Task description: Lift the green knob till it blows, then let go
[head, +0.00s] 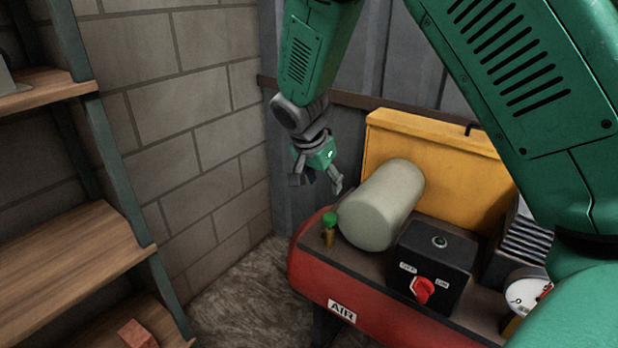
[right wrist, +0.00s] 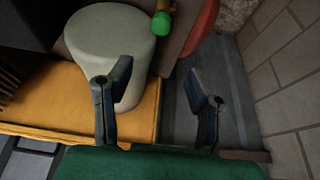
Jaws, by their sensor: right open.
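The green knob (head: 330,218) sits on a short brass stem at the left end of the red air tank (head: 318,272). In the right wrist view the green knob (right wrist: 162,23) is near the top, beyond the fingertips and roughly between them. My right gripper (head: 318,185) is open and empty, above the knob and apart from it. Its two fingers also show in the right wrist view (right wrist: 158,82), spread wide. My left gripper is not in view.
A pale cylinder (head: 382,205) lies just right of the knob. A black box (head: 433,262) with a red switch (head: 423,290), a gauge (head: 524,293) and a yellow panel (head: 440,150) are farther right. Wooden shelves (head: 70,250) stand at left by a block wall.

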